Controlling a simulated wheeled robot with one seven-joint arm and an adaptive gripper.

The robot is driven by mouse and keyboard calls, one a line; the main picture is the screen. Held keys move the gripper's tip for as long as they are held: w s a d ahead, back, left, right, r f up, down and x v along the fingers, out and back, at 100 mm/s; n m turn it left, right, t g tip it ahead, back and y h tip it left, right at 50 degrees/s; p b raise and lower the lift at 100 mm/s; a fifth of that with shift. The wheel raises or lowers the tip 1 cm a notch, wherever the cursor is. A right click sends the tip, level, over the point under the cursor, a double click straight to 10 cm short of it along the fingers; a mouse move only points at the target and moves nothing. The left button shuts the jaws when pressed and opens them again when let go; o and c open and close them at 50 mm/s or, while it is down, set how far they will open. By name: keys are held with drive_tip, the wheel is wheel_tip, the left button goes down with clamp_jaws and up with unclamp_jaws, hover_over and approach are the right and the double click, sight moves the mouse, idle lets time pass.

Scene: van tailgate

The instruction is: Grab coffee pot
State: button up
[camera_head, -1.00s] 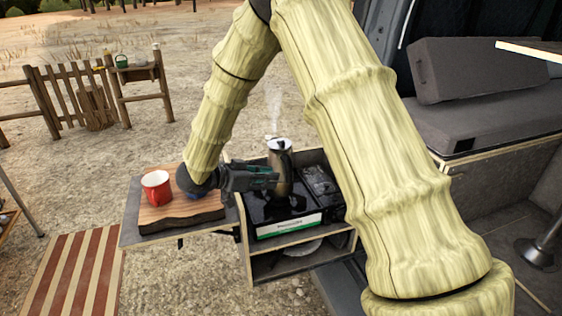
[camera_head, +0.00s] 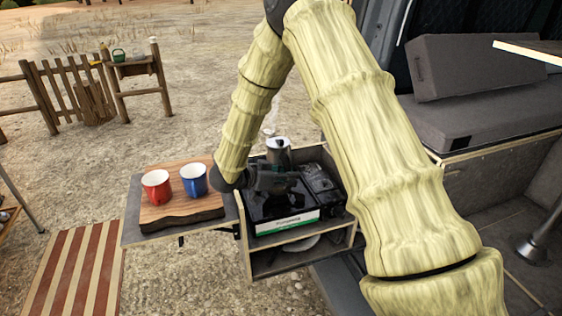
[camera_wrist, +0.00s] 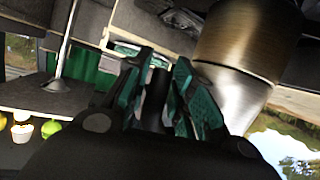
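The metal coffee pot (camera_head: 278,151) stands upright on the stove (camera_head: 283,212) in the pull-out unit. My gripper (camera_head: 280,182) is at the pot's front side, overlapping its lower body in the head view. In the wrist view, the pot's brushed metal body (camera_wrist: 248,45) is close at the upper right. My gripper's teal-padded fingers (camera_wrist: 157,92) are spread apart. A dark upright part, which looks like the pot's handle (camera_wrist: 155,100), shows between them with narrow gaps. Whether either finger touches it is hard to tell.
A red mug (camera_head: 156,187) and a blue mug (camera_head: 194,179) stand on a wooden board (camera_head: 165,218) just left of my gripper. The van's seat cushions (camera_head: 480,115) are at the right. A lower shelf (camera_head: 275,262) lies under the stove.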

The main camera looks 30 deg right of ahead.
clamp_jaws()
drive_tip(key=shift+r, duration=0.1)
